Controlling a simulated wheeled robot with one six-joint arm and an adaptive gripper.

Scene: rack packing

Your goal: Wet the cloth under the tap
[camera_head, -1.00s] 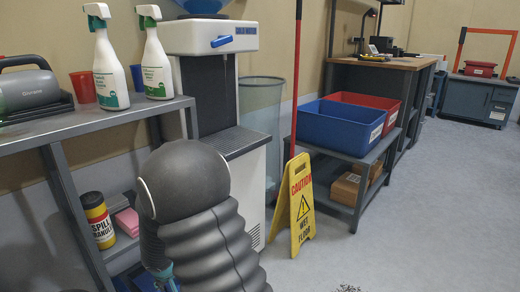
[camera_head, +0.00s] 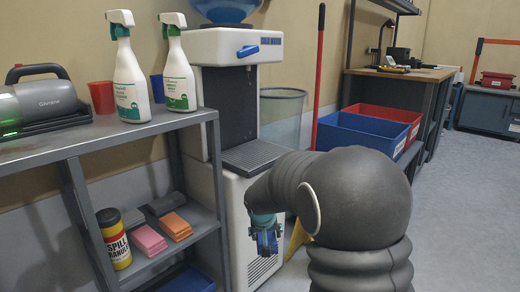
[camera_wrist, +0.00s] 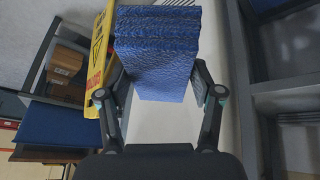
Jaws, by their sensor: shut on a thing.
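A folded blue cloth (camera_wrist: 158,55) is held between the two fingers of my gripper (camera_wrist: 158,92) in the wrist view. The gripper is shut on it from both sides. In the head view my gripper (camera_head: 265,240) hangs in front of the dispenser's white lower front, below the drip tray; I cannot make out the cloth clearly there. The tap is on a white water dispenser (camera_head: 222,47) with a blue lever (camera_head: 247,51). The open recess lies under it, above the dark slatted drip tray (camera_head: 255,157). The gripper is apart from the tap.
A grey shelf (camera_head: 120,137) at left holds spray bottles (camera_head: 129,75), cups and a vacuum; sponges and a yellow tub (camera_head: 113,240) are below. A clear bin (camera_head: 283,115), a red pole (camera_head: 319,80) and a blue crate (camera_head: 360,137) stand right of the dispenser.

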